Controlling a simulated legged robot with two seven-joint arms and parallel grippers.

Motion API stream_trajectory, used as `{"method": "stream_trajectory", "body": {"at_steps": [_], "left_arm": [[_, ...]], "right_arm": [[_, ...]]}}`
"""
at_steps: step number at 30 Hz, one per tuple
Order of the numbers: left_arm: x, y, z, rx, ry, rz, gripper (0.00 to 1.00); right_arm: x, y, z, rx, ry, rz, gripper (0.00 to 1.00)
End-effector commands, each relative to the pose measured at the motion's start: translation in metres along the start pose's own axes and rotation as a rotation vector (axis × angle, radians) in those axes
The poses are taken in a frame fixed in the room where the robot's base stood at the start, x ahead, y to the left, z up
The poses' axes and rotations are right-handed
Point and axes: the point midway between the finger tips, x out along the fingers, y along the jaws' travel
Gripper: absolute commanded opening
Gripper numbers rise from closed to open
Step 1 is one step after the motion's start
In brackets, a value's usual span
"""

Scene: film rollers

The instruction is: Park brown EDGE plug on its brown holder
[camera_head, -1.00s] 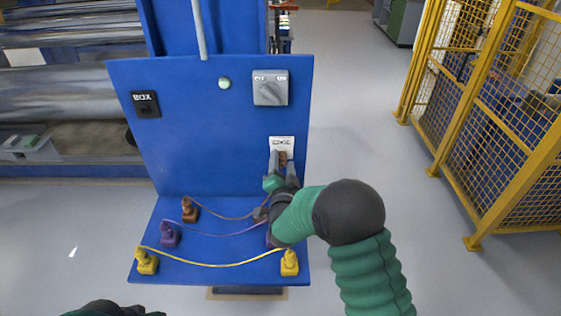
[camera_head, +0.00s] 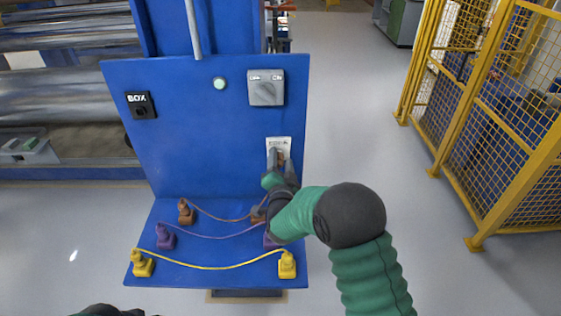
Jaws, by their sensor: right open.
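The white EDGE socket plate (camera_head: 285,142) is on the lower right of the upright blue panel. My right gripper (camera_head: 278,158) is open with its fingertips at this plate. A small brown patch, apparently the brown EDGE plug (camera_head: 281,156), shows between the fingers; whether it sits in the socket is unclear. The brown cable (camera_head: 222,219) runs from the left brown plug (camera_head: 186,211) and rises behind my right gripper. A brown holder (camera_head: 258,215) on the right of the shelf is partly hidden by my right gripper. My left gripper's jaws are not visible.
A purple cable (camera_head: 205,237) and a yellow cable (camera_head: 210,267) cross the shelf. The right purple holder (camera_head: 269,241) is partly behind my right arm; the right yellow plug (camera_head: 287,264) is close by. A grey rotary switch (camera_head: 266,88) is above the socket. A yellow fence (camera_head: 480,120) stands right.

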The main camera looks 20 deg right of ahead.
Motion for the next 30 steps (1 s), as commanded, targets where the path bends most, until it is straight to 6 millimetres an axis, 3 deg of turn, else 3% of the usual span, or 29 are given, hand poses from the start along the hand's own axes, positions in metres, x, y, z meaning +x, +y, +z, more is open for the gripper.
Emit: {"method": "stream_trajectory", "body": {"at_steps": [28, 30], "left_arm": [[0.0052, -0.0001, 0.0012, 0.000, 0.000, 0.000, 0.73], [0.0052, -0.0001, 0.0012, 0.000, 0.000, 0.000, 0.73]], "right_arm": [[-0.0002, -0.0014, 0.0002, 0.000, -0.001, 0.000, 0.51], [-0.0001, -0.0013, 0.0003, 0.000, -0.001, 0.000, 0.43]]}}
